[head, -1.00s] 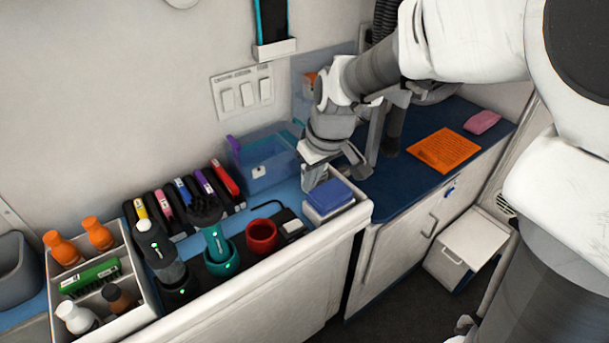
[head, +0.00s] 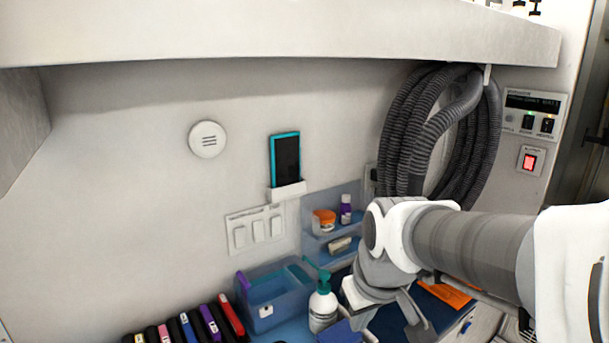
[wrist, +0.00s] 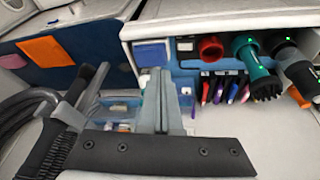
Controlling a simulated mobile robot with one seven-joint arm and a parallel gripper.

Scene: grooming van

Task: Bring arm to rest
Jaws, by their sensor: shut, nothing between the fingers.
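My gripper (wrist: 158,78) is shut and empty in the wrist view, its fingers together above the dark mounting plate. In the head view my gripper (head: 385,305) hangs low at the end of my arm, just right of a white pump bottle (head: 323,308) with a teal top. I cannot tell whether they touch. My arm reaches in from the right edge. The wrist view looks down on the counter, upside down, with the fingers apart from the tools.
A coiled grey hose (head: 420,130) hangs behind my arm. An overhead shelf (head: 280,35) crosses the top. A blue bin (head: 275,295) and several coloured cases stand left. The wrist view shows a red cup (wrist: 211,47), a teal grooming tool (wrist: 252,65) and an orange sheet (wrist: 48,50).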

